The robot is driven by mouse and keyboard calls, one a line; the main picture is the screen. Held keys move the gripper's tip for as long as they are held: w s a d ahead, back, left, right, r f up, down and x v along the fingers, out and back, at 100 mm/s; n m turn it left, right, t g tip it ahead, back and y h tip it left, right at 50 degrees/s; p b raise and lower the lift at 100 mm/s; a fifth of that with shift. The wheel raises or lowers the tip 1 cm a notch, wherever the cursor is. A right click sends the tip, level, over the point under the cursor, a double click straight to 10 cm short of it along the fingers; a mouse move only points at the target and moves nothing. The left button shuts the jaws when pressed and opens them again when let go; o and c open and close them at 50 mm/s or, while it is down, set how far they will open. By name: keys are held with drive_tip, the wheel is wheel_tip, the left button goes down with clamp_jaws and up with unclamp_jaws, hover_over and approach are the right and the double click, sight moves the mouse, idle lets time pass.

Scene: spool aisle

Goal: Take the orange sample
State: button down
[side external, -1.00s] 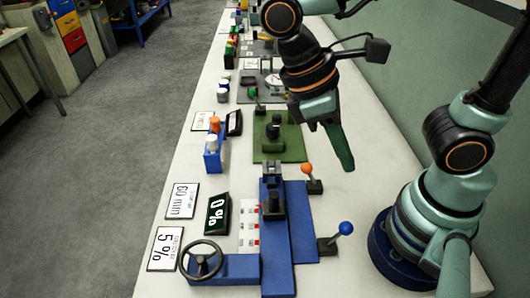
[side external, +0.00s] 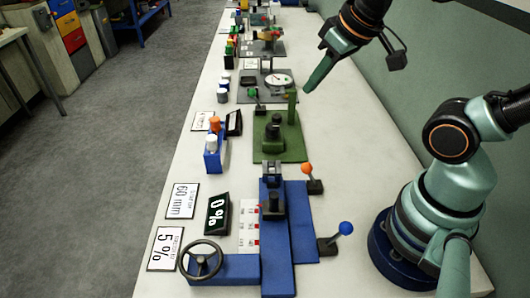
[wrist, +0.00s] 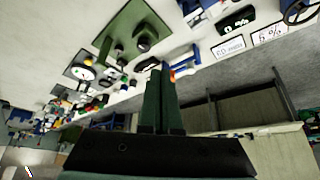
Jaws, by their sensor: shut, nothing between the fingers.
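The orange sample (side external: 214,122) is a small orange-topped piece standing at the far end of a small blue rack (side external: 212,158), beside a white-topped piece (side external: 211,142). In the wrist view a small orange spot (wrist: 173,76) shows by the blue rack (wrist: 187,63), just right of the fingertips in the picture. My gripper (side external: 307,89) is shut and empty. It hangs in the air above the bench, well to the right of the rack and farther along the bench, with green fingers pointing down and left. Its fingers also show in the wrist view (wrist: 158,66).
A green machine (side external: 278,138) stands right of the rack, with an upright green post. A blue machine (side external: 289,235) with a handwheel (side external: 202,260) is nearer. An orange-knobbed lever (side external: 308,170) and a blue-knobbed lever (side external: 345,228) stand on the white bench. A dark display (side external: 234,122) is beside the rack.

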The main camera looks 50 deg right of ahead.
drive_tip(key=c, duration=1.5)
unclamp_jaws()
drive_tip(key=shift+c, duration=0.2)
drive_tip(key=o, duration=1.1)
drive_tip(key=w+a+r+m+g, duration=0.1)
drive_tip(key=w+r+m, duration=0.3)
drive_tip(key=w, duration=0.3)
drive_tip(key=m+g, duration=0.5)
drive_tip(key=m, duration=0.5)
hover_over(215, 119)
wheel_tip(215, 119, down, 10)
wheel_tip(215, 119, down, 12)
drive_tip(key=shift+r, duration=0.1)
